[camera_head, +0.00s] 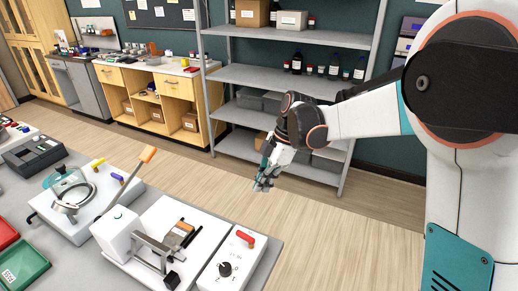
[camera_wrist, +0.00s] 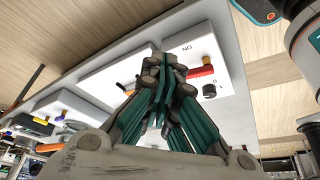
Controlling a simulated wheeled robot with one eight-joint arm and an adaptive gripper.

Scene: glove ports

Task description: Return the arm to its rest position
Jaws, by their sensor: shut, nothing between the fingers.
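My arm (camera_head: 370,118) reaches out from the right side of the head view, bent down at the wrist. My gripper (camera_head: 264,183) hangs over the open floor, to the right of the near table's back edge. Its fingers are shut and empty. In the wrist view my gripper (camera_wrist: 162,70) fills the middle, teal fingers together, with the table's devices behind it. It appears apart from everything around it.
The grey table (camera_head: 262,262) holds a white box with a red lever (camera_head: 245,238), a clamp device (camera_head: 160,250) and an orange-handled lever (camera_head: 148,154). A metal shelf unit (camera_head: 285,36) with bottles and boxes stands behind my gripper. Wooden floor (camera_head: 330,228) between them is clear.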

